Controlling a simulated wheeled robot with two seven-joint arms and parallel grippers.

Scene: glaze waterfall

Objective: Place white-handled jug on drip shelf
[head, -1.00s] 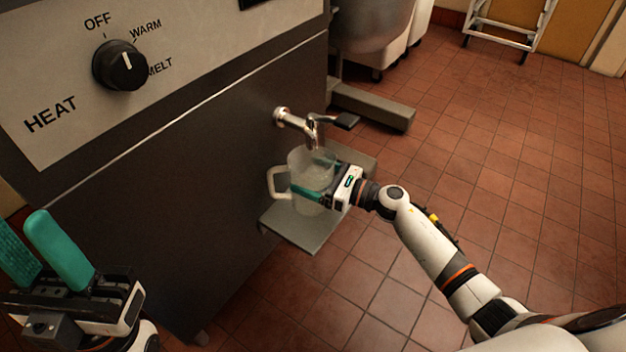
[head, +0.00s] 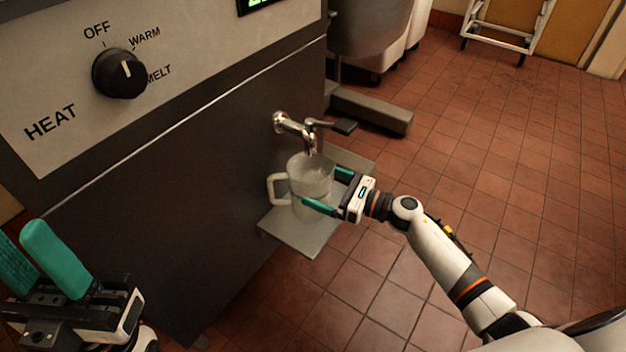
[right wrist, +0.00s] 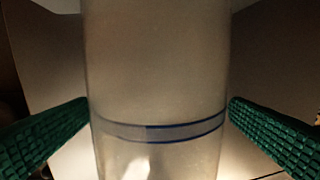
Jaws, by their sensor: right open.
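The clear jug (head: 311,180) with a white handle (head: 277,188) stands upright on the grey drip shelf (head: 289,238), under the metal tap (head: 296,128). Its handle points left, toward the machine. My right gripper (head: 328,191) is open, with its green fingers on either side of the jug's right part. In the right wrist view the jug (right wrist: 158,90) with a blue band fills the middle, between the two green fingers, which look apart from it. My left gripper (head: 42,262) is open and empty at the lower left, its two green fingers spread.
The machine's dark front panel (head: 170,200) is close to the left of the jug. A heat knob (head: 119,73) sits above on it. A grey metal foot (head: 370,108) lies behind the shelf. The tiled floor (head: 480,190) to the right is clear.

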